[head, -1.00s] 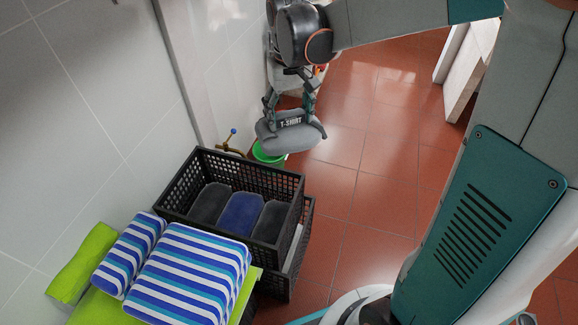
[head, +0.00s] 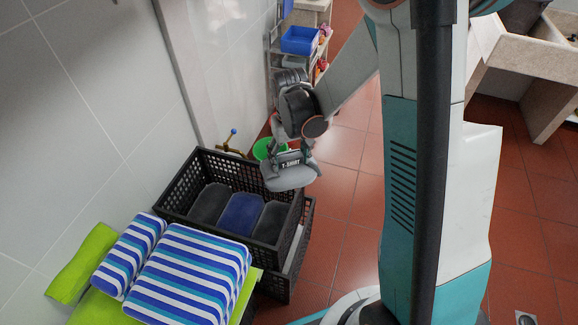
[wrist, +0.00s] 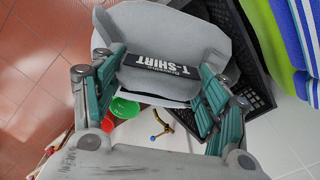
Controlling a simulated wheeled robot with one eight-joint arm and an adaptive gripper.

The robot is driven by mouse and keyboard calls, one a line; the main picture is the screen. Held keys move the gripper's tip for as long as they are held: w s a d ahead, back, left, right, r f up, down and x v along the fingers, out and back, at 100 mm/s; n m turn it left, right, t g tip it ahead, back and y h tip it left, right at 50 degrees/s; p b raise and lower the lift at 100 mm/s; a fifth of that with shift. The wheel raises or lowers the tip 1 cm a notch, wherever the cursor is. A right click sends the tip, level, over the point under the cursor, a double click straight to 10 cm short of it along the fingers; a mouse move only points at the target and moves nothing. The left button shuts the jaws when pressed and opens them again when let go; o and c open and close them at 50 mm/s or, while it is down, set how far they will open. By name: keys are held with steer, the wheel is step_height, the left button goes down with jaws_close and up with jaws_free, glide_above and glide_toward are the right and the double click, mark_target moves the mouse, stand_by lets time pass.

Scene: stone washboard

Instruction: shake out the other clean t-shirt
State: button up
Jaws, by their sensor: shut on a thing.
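A grey t-shirt (head: 290,176) with a black "T-SHIRT" label hangs from my gripper (head: 291,158). It is held in the air at the right edge of the black crate, in front of it in the head view. In the wrist view the t-shirt (wrist: 165,42) fills the top middle. There my gripper (wrist: 158,78) has its two teal fingers on either side of it, shut on it. The part of the crate behind the t-shirt is hidden.
The black crate (head: 170,193) holds dark grey and blue folded pieces and stands on another crate. Blue-striped cushions (head: 190,275) lie on a green surface in front. A green bucket (head: 262,148) and a brass tap (head: 230,142) are behind.

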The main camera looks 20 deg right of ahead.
step_height(320, 180, up, 20)
step_height(320, 180, down, 20)
steer(key=shift+f, duration=0.1)
steer(key=shift+s, duration=0.1)
